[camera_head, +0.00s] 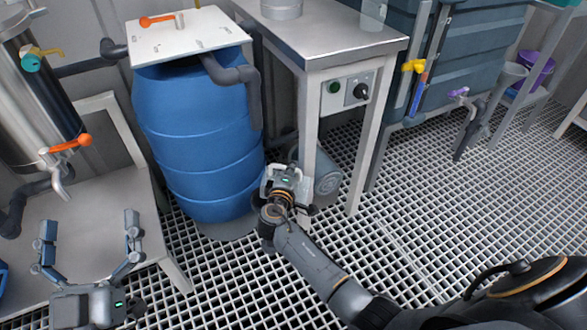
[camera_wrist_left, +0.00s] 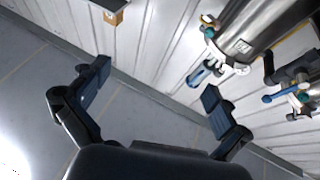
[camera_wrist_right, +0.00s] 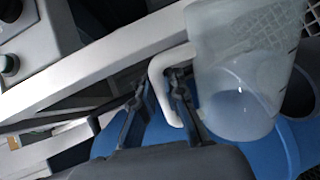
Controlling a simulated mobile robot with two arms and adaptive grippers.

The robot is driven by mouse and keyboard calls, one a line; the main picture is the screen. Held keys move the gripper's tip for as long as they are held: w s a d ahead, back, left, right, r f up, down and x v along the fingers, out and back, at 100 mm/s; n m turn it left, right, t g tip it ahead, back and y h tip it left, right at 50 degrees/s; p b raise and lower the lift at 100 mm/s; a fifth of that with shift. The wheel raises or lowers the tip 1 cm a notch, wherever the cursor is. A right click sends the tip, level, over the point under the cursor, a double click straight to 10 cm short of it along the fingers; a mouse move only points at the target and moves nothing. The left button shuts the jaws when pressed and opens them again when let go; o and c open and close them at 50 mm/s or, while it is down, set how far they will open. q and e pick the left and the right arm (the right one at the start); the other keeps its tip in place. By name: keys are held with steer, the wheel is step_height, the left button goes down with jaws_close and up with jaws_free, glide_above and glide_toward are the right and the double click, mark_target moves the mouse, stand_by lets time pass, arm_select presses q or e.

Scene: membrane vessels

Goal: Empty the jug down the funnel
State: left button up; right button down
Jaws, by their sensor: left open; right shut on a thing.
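The jug (camera_wrist_right: 225,60) is a translucent whitish vessel with a white loop handle (camera_wrist_right: 157,65), large in the right wrist view. My right gripper (camera_wrist_right: 157,85) is shut on that handle, with the jug's body to the right of the fingers. In the head view my right gripper (camera_head: 284,180) is low beside the blue drum, near a bench leg; the jug is hard to make out there. Whether it holds liquid is unclear. My left gripper (camera_head: 87,235) is open and empty at lower left; its spread fingers also show in the left wrist view (camera_wrist_left: 155,80).
The blue drum (camera_head: 200,140) has a white lid (camera_head: 185,38) and a grey pipe. A steel bench (camera_head: 340,35) with a button panel (camera_head: 349,88) stands right of it. The grating floor (camera_head: 440,200) is open at right.

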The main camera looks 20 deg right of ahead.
arm_select(q)
steer(key=shift+w+a+f+g+y+p, duration=0.1)
steer(key=shift+w+f+g+y+p, duration=0.1)
steer(key=shift+f+g, duration=0.4)
steer(key=shift+w+f+g+y+p, duration=0.15)
steer(key=shift+w+f+g, duration=0.1)
steer(key=shift+f, duration=0.55)
steer(key=shift+w+a+f+g+y+p, duration=0.1)
steer(key=shift+w+f+g+y+p, duration=0.1)
steer(key=shift+f+g, duration=0.4)
arm_select(e)
steer(key=shift+w+a+r+n, duration=0.5)
steer(key=shift+a+r+n, duration=0.1)
steer(key=shift+a+n, duration=0.1)
arm_select(q)
steer(key=shift+f, duration=0.1)
arm_select(e)
steer(key=shift+w+a, duration=0.1)
steer(key=shift+w+a+r+h, duration=0.1)
steer(key=shift+a+r+h, duration=0.05)
steer(key=shift+h, duration=0.15)
arm_select(q)
steer(key=shift+w+f+g, duration=0.1)
steer(key=shift+f+g, duration=0.45)
steer(key=shift+f, duration=0.45)
arm_select(e)
steer(key=shift+w+a+r+n, duration=0.4)
steer(key=shift+w+a+n, duration=0.2)
steer(key=shift+a+n, duration=0.2)
steer(key=shift+w+a, duration=0.1)
